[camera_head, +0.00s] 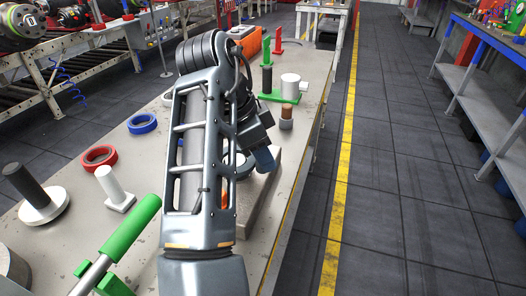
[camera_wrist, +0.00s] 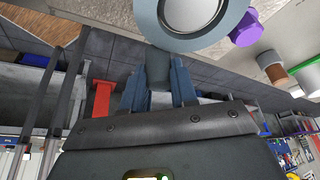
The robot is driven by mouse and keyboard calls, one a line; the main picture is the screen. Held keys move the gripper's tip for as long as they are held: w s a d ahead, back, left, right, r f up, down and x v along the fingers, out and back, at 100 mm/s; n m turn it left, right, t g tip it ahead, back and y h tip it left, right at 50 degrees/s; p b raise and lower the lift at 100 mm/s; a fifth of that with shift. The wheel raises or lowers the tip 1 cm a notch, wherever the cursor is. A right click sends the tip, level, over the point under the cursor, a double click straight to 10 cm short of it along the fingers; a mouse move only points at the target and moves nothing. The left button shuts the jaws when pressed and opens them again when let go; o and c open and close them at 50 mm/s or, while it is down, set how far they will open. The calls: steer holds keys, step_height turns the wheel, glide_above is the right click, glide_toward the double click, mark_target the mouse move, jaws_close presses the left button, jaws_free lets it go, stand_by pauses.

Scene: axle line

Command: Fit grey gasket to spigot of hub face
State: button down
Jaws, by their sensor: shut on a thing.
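The grey gasket (camera_wrist: 153,14) is a blue-grey ring at the top of the wrist view, cut off by the frame edge. My gripper (camera_wrist: 158,88) is shut on a dark grey tab at its near edge. A bright round face, seemingly the spigot of the hub face (camera_wrist: 190,10), shows through the ring's opening. I cannot tell whether the ring is seated around it or held in front of it. In the head view my arm hides most of this; part of my gripper (camera_head: 265,158) shows beside a pale block (camera_head: 262,200).
A purple knob (camera_wrist: 244,30) is close beside the ring. On the bench, a red ring (camera_head: 99,157), a blue ring (camera_head: 142,123), a white peg (camera_head: 114,187) and a green-handled tool (camera_head: 130,228) lie left of my arm. A brown-topped cylinder (camera_head: 286,115) and green stand (camera_head: 280,96) are beyond my gripper.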

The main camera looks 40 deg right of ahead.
steer(key=shift+f+b, duration=0.7)
steer(key=shift+f, duration=0.4)
steer(key=c, duration=0.8)
jaws_free()
steer(key=shift+r, duration=0.1)
steer(key=v, duration=0.7)
steer(key=shift+a+r, duration=0.1)
steer(key=shift+r, duration=0.25)
